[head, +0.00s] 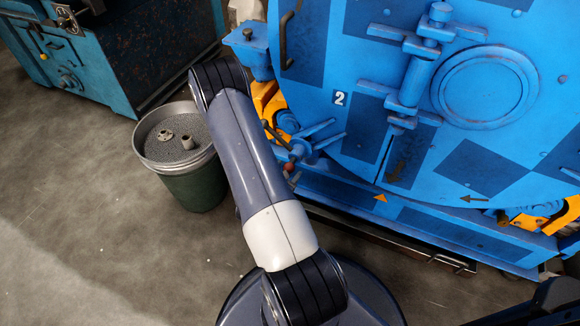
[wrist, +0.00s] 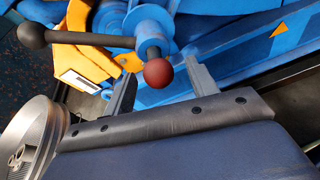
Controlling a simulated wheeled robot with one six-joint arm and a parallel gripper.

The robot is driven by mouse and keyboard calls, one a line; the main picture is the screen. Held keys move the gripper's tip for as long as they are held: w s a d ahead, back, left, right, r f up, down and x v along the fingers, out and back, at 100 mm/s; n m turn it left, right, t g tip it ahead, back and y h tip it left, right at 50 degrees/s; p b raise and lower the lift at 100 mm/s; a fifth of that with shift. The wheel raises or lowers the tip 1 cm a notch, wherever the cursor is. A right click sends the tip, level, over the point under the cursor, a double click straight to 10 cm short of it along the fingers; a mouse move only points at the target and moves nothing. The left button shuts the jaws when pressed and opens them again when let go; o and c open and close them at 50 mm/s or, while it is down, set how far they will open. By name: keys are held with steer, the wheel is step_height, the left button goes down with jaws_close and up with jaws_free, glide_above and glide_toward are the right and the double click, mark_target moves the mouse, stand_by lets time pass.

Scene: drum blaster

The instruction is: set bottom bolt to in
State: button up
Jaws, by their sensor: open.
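A red ball knob (wrist: 158,72) sits on a short dark stem on a blue round fitting (wrist: 148,22) in the wrist view. I take this to be the bottom bolt. The knob also shows in the head view (head: 289,167), low on the left of the blue drum door (head: 365,100), beside my arm. My gripper (wrist: 162,69) is open. Its two grey fingers stand left and right of the knob in the picture; no contact shows, and I cannot tell how deep the knob lies between them. In the head view my arm hides the gripper.
A dark lever with a ball end (wrist: 32,36) reaches left from the blue fitting, near yellow parts (wrist: 85,60). A green bucket of grey grit (head: 190,190) stands left of my arm. A teal cabinet (head: 75,65) is behind it. The floor at front left is clear.

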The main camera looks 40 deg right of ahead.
mark_target(300, 149)
steer(key=p+v, duration=0.1)
steer(key=v, duration=0.7)
steer(key=shift+d+f, duration=0.15)
steer(key=b+x, duration=0.1)
steer(key=x, duration=0.9)
steer(key=shift+w+d+b, duration=0.2)
steer(key=shift+w+b, duration=0.1)
steer(key=shift+b, duration=0.1)
